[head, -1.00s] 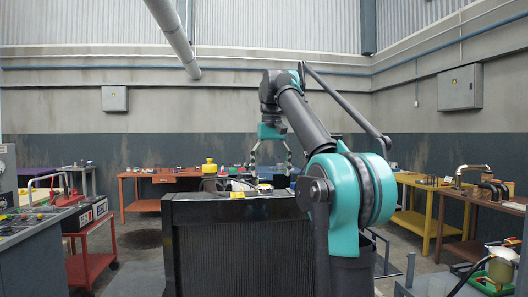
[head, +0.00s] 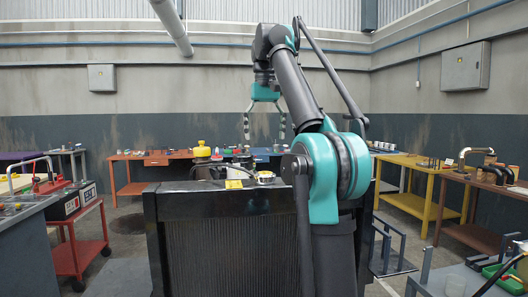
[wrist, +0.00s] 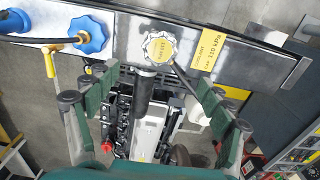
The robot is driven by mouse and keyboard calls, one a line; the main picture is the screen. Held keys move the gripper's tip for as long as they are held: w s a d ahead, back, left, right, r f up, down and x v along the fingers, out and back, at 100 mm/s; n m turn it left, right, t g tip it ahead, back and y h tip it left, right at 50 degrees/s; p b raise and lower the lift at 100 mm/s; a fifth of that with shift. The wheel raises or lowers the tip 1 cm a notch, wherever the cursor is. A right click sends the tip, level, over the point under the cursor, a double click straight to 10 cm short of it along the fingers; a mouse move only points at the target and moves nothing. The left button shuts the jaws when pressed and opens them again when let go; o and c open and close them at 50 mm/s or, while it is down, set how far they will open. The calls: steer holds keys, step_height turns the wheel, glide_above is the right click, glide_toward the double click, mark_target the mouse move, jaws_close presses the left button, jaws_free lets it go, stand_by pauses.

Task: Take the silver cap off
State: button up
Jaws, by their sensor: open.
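The silver cap (wrist: 160,47) is a round, ribbed cap with a yellow label, seated on the radiator's top plate in the wrist view. In the head view the cap (head: 265,177) shows small on top of the dark radiator (head: 235,240). My gripper (head: 264,140) hangs above the cap with its fingers spread and pointing down. In the wrist view my gripper (wrist: 150,85) is open and empty, with one finger to each side and the cap a little beyond the fingertips. It is not touching the cap.
A black pipe (wrist: 144,90) and engine parts lie below. A yellow cap (head: 202,150) stands behind the radiator. Air around my gripper is clear.

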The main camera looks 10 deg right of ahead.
mark_target(265, 173)
steer(key=shift+f, duration=5.15)
steer(key=c, duration=1.7)
